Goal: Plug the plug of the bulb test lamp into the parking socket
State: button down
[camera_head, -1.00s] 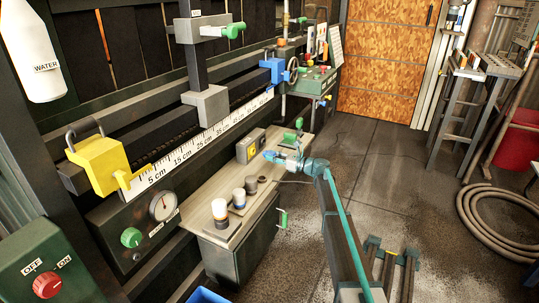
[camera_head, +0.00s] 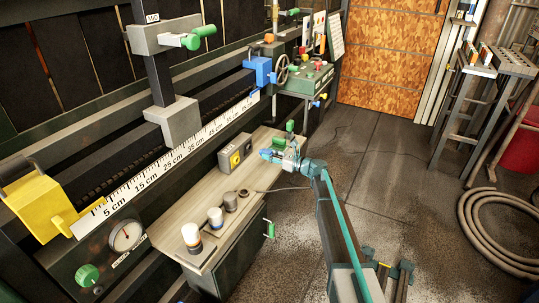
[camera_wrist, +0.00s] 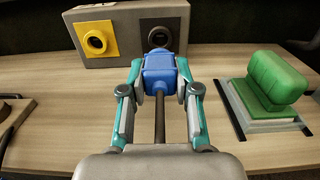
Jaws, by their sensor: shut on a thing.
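My gripper (camera_wrist: 160,88) is shut on the blue plug (camera_wrist: 160,75), and a dark cable runs from the plug back between the fingers. The plug also shows in the head view (camera_head: 266,154). A grey socket box (camera_wrist: 125,50) on the bench has a yellow socket (camera_wrist: 96,40) on the left and a black socket (camera_wrist: 160,33) on the right. The plug points at the black socket and covers its lower part in the wrist view. In the head view the plug appears apart from the box (camera_head: 236,152).
A green block-shaped handle (camera_wrist: 272,82) on a grey plate is right of the plug. The wooden bench top (camera_head: 190,215) is mostly clear in front of the box. A rail with a scale (camera_head: 160,170) runs behind.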

aim_at(261, 152)
jog(key=shift+r+p, duration=0.1)
jog(key=shift+p, duration=0.3)
jog(key=shift+p+x, duration=0.55)
jog(key=shift+x, duration=1.55)
jog(key=shift+a+p, duration=0.1)
jog(key=shift+p, duration=0.5)
jog(key=shift+p+x, duration=0.65)
jog(key=shift+x, duration=0.2)
dwell(0.5)
jog(key=c, duration=0.8)
grip_release()
jog(key=shift+o, duration=0.2)
